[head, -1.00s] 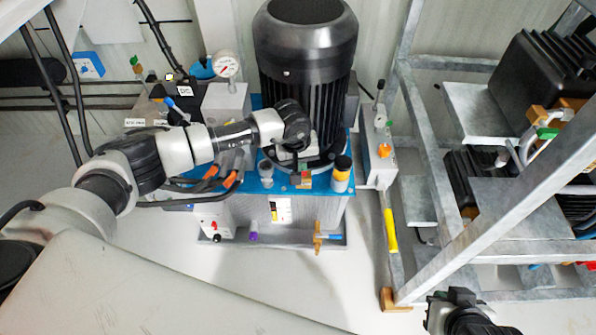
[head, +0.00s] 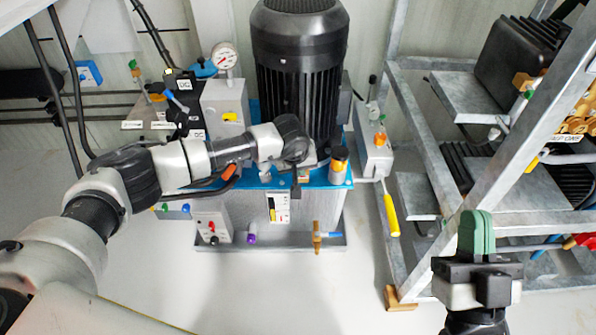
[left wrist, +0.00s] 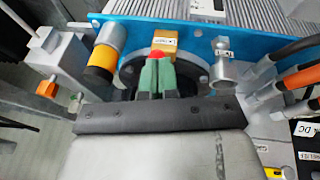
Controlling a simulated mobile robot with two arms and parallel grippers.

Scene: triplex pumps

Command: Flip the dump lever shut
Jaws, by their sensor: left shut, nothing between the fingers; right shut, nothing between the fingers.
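No label clearly marks the dump lever. A small brass block (left wrist: 165,40) with a label too blurred to read and a red knob (left wrist: 158,55) sits on the blue plate (left wrist: 230,12) in the left wrist view. My left gripper's green fingers (left wrist: 155,76) are shut and empty, their tips right at the red knob; I cannot tell if they touch it. In the head view my left gripper (head: 296,188) points down over the pump unit's blue top, hiding part of it. My right gripper (head: 477,232) is shut and empty at lower right, fingers pointing up, apart from everything.
A black motor (head: 300,75) stands just behind the left gripper. A yellow-banded cylinder (head: 338,167) is close on its right. A gauge (head: 224,56) and a blue-handled lever (head: 177,101) are at back left. A yellow handle (head: 391,215) and a metal rack (head: 430,160) stand right.

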